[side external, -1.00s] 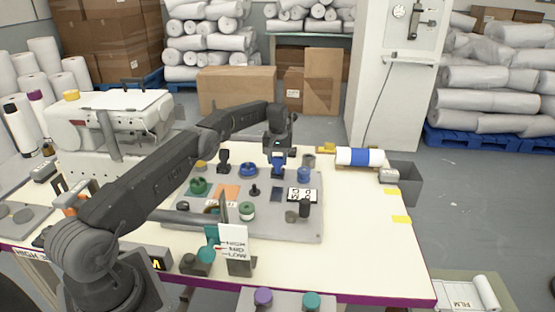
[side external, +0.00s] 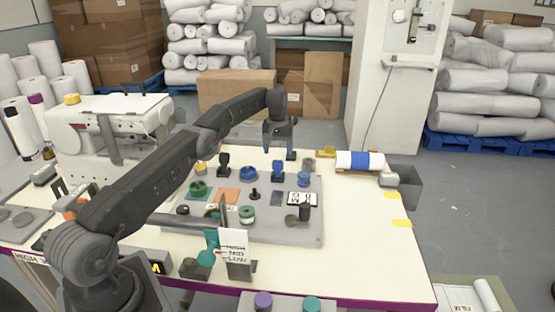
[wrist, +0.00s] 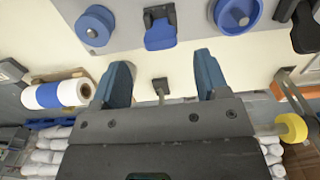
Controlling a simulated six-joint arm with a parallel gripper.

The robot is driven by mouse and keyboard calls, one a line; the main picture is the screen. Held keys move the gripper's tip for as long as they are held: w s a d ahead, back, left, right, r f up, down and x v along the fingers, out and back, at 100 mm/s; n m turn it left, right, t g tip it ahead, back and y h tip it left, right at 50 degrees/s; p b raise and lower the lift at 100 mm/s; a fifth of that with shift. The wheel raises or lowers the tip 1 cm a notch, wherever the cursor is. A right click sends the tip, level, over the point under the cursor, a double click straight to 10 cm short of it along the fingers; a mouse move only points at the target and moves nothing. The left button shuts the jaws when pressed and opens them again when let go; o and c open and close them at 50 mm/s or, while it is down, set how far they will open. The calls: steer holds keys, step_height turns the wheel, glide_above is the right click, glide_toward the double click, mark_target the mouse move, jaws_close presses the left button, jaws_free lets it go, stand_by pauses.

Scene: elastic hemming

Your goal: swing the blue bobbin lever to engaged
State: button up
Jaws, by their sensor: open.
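The blue lever (side external: 278,168), a blue tab on a dark bracket, stands near the back edge of the grey panel between a blue wheel and a blue spool. In the wrist view the blue lever (wrist: 160,35) is at the top centre, its tab pointing toward my gripper. My gripper (side external: 279,147) is above and behind the lever, apart from it. Its two dark blue fingers show spread in the wrist view (wrist: 162,75), with nothing between them but table surface and a small dark fitting farther off. I cannot read any engaged mark by the lever.
The blue wheel (side external: 248,173) is left of the lever and the blue spool (side external: 304,178) right. A black lever (side external: 223,163) stands farther left. A white roll with a blue band (side external: 360,159) lies at the back right.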

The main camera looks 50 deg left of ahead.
steer(key=shift+r, duration=0.85)
